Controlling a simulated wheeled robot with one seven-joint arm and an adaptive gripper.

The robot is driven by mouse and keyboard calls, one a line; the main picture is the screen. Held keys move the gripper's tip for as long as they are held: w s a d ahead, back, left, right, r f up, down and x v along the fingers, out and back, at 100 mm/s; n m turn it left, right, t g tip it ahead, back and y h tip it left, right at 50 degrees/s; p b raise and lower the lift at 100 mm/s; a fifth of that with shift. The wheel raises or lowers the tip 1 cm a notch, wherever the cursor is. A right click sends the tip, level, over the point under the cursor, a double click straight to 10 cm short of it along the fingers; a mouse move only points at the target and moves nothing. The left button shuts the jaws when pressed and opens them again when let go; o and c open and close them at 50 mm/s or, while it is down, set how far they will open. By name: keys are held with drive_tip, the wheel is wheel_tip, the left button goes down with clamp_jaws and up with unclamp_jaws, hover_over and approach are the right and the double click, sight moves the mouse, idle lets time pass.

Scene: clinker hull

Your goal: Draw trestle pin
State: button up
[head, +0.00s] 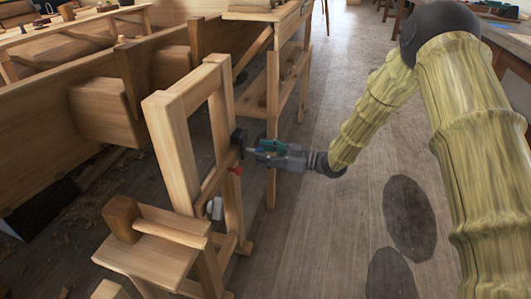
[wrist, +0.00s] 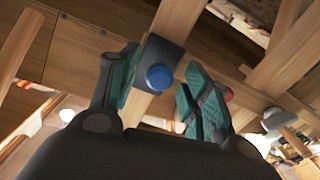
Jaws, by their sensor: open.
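The wooden trestle (head: 178,140) stands upright left of my gripper. On its right-hand post is a dark block (head: 237,137); in the wrist view it is a dark block (wrist: 152,50) with a round blue end (wrist: 159,77). A small red piece (head: 236,170) sticks out just below it and shows partly behind the right finger in the wrist view (wrist: 228,95). Which of these is the trestle pin I cannot tell for sure. My gripper (head: 252,149) is open, its green-padded fingers pointing at the post. In the wrist view, the blue end appears between the fingers, nearer the left one; contact cannot be told.
The planked hull (head: 60,125) fills the left. A workbench (head: 285,60) stands behind. The floor (head: 330,235) to the right is clear.

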drive_tip(key=v, duration=1.2)
drive_tip(key=s+f+m+t+h, duration=0.1)
drive_tip(key=s+f+m+h, duration=0.25)
drive_tip(key=f, duration=0.45)
drive_tip(key=s+d+f+m+t+h, duration=0.1)
drive_tip(key=s+f+m+h, duration=0.3)
drive_tip(key=f, duration=0.4)
drive_tip(key=s+f+m+t+h, duration=0.1)
drive_tip(key=s+f+m+h, duration=0.15)
drive_tip(key=s+f, duration=0.4)
drive_tip(key=s+d+f+m+g+h, duration=0.2)
drive_tip(key=s+d+f+g, duration=0.15)
drive_tip(key=s, duration=0.75)
drive_tip(key=s+d+f+m+g+h, duration=0.25)
drive_tip(key=s+f, duration=0.25)
drive_tip(key=s, duration=0.6)
drive_tip(key=s+d+f+m+g+h, duration=0.2)
drive_tip(key=s+f+g+h, duration=0.15)
drive_tip(key=s, duration=0.75)
wheel_tip(320, 180, up, 29)
drive_tip(key=p, duration=2.9)
drive_tip(key=shift+t+y+p, duration=0.35)
drive_tip(key=shift+t+y, duration=0.05)
drive_tip(key=shift+t, duration=0.05)
drive_tip(key=shift+a+r, duration=0.1)
drive_tip(key=shift+r, duration=0.05)
